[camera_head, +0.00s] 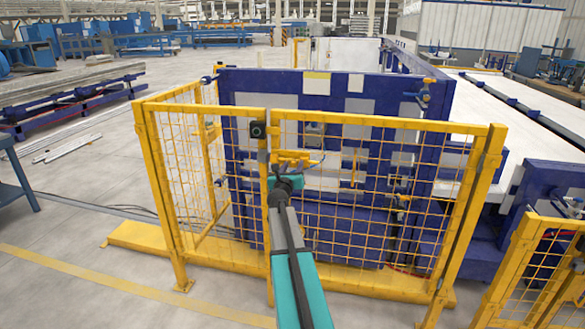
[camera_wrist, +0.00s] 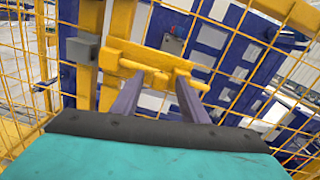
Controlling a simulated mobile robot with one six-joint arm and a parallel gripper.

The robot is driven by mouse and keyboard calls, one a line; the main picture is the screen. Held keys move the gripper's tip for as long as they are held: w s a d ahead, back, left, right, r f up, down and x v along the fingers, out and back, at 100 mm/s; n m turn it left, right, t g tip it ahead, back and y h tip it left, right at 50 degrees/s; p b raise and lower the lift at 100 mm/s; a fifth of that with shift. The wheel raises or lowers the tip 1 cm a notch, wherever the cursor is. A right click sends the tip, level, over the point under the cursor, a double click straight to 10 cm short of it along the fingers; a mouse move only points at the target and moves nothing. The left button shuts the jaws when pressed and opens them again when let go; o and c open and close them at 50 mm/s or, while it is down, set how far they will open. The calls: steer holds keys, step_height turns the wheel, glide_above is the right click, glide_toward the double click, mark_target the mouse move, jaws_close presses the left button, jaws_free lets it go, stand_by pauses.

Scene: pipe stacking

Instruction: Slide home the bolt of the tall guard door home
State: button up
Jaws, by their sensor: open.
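The tall guard door (camera_head: 390,122) is a yellow-framed mesh panel standing in front of a blue machine. Its yellow bolt (camera_head: 295,157) sits on the frame at upper mid height, just above my gripper (camera_head: 283,180). In the wrist view the bolt's plate (camera_wrist: 150,57) runs across the picture, with a yellow rod and a handle (camera_wrist: 158,80) below it. My gripper (camera_wrist: 160,84) is open, with its two dark fingers on either side of the handle area. I cannot tell whether a finger touches it. A grey block (camera_wrist: 82,49) sits left of the bolt on the post.
Yellow mesh surrounds the bolt. A yellow floor beam (camera_head: 140,237) runs under the fence, and another mesh panel (camera_head: 540,270) stands at the right. A blue machine (camera_head: 340,225) is behind the door. Open floor (camera_head: 80,265) lies to the left.

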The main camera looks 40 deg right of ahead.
mark_target(281, 160)
jaws_close()
steer(key=shift+w+a+r, duration=0.1)
steer(key=shift+w+a, duration=0.45)
steer(key=shift+w, duration=0.3)
steer(key=shift+w+a+f, duration=0.1)
steer(key=shift+w+a, duration=0.45)
steer(key=shift+w, duration=0.35)
steer(key=shift+w+a+r, duration=0.1)
steer(key=shift+w+a, duration=0.45)
steer(key=shift+w, duration=0.3)
jaws_free()
steer(key=shift+w, duration=0.1)
steer(key=shift+s+a, duration=0.1)
steer(key=shift+s, duration=0.1)
steer(key=b+v, duration=0.2)
steer(key=v, duration=1.1)
steer(key=shift+a, duration=0.25)
